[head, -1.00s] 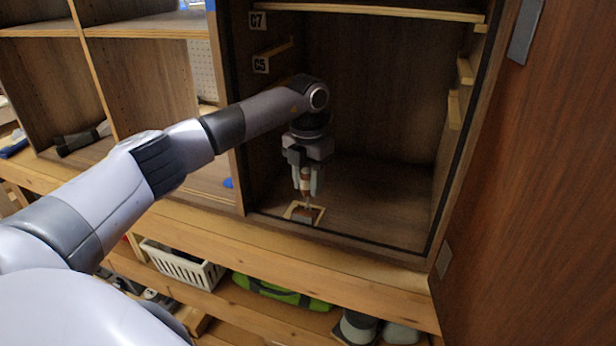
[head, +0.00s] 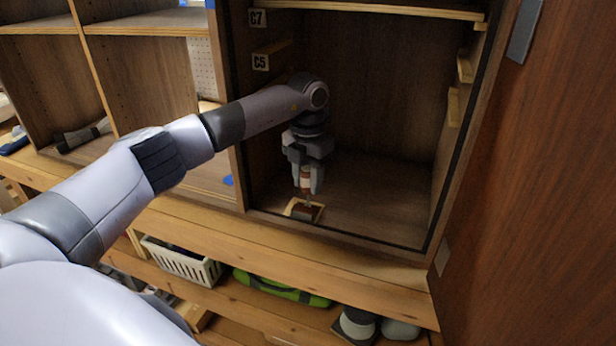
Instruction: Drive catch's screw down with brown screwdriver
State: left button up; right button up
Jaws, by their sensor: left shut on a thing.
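My left gripper (head: 308,184) reaches into the open cabinet bay and points straight down. It is shut on the brown screwdriver (head: 306,182), which stands upright between its fingers. The screwdriver's thin shaft points down at the catch (head: 305,212), a small dark piece with a pale wooden frame around it on the cabinet floor near the front edge. The tip is at or just above the catch; the screw itself is too small to make out. My right gripper is not in view.
The cabinet bay (head: 380,195) has side walls close to my arm and wooden runners on its right wall. A brown door (head: 540,200) stands at the right. Below, a shelf holds a white basket (head: 182,262) and a green bag (head: 280,288). The bay floor right of the catch is clear.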

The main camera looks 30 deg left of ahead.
pick_arm(q)
jog(key=shift+f, duration=0.45)
dwell(1.5)
jog(key=m, duration=2.5)
jog(key=shift+f, duration=0.1)
jog(key=shift+m, duration=1.8)
